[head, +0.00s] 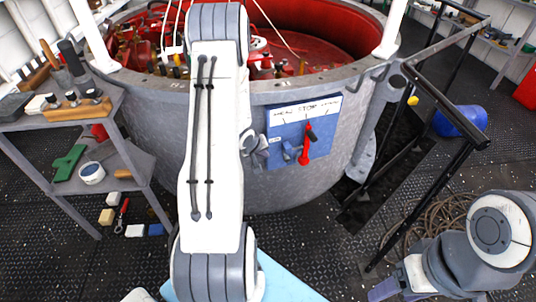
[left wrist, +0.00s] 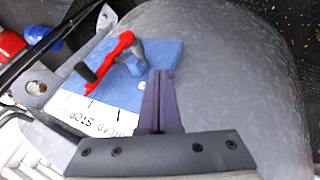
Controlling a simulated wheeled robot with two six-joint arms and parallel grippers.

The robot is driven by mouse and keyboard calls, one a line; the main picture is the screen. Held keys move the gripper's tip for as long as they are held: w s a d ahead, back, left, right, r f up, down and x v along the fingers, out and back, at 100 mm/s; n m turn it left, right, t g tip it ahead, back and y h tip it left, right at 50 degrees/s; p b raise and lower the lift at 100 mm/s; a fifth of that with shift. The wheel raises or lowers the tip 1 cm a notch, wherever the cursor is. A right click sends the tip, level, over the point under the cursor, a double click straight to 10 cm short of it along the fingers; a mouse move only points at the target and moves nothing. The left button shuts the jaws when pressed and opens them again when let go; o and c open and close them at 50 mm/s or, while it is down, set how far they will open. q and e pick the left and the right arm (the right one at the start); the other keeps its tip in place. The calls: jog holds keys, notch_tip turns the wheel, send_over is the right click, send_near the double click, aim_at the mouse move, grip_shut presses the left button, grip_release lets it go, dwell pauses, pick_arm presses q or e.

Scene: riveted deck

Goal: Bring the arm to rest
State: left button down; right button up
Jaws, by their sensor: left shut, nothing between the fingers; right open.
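My left arm rises through the middle of the head view, over the front of the round grey tub. My left gripper (head: 261,152) is beside the left edge of the blue lever panel (head: 285,122), partly hidden by my arm. In the left wrist view the closed fingers (left wrist: 160,74) point at the panel's edge, with nothing between them. The red lever (head: 305,152) with a black grip stands near upright below the word STOP. The fingers appear apart from the lever (left wrist: 112,54). My right gripper (head: 396,287) is open and low at the bottom right.
The grey tub (head: 220,185) fills the middle. A shelf with tools (head: 62,118) stands left. A dark handrail (head: 425,185) and coiled rope (head: 428,222) lie between the tub and my right arm. A blue drum (head: 460,121) lies behind the rail.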

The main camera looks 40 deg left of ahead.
pick_arm(q)
jog(key=shift+s+r, duration=0.25)
jog(key=shift+r, duration=0.1)
dwell(0.3)
jog(key=s+d+r+m+g, duration=0.15)
jog(key=d+r+m, duration=0.45)
jog(key=d, duration=0.6)
jog(key=s+d+r+m+g, duration=0.1)
jog(key=s+d+r+m, duration=0.15)
jog(key=d+r, duration=0.75)
jog(key=s+d+r+m+g+h, duration=0.1)
jog(key=s+d+r+m+g, duration=0.1)
jog(key=s+d+m, duration=0.55)
jog(key=s+d+r+m+g+h, duration=0.1)
jog(key=s+d+r+m+g, duration=0.1)
jog(key=s+d, duration=0.9)
jog(key=s+a+r+p, duration=0.1)
jog(key=r+p, duration=0.5)
jog(key=s+a+r+p, duration=0.1)
jog(key=a+r+p, duration=0.1)
jog(key=r+p, duration=0.4)
jog(key=shift+s+r+p, duration=0.3)
jog(key=shift+r+p, duration=0.1)
jog(key=shift+p, duration=0.35)
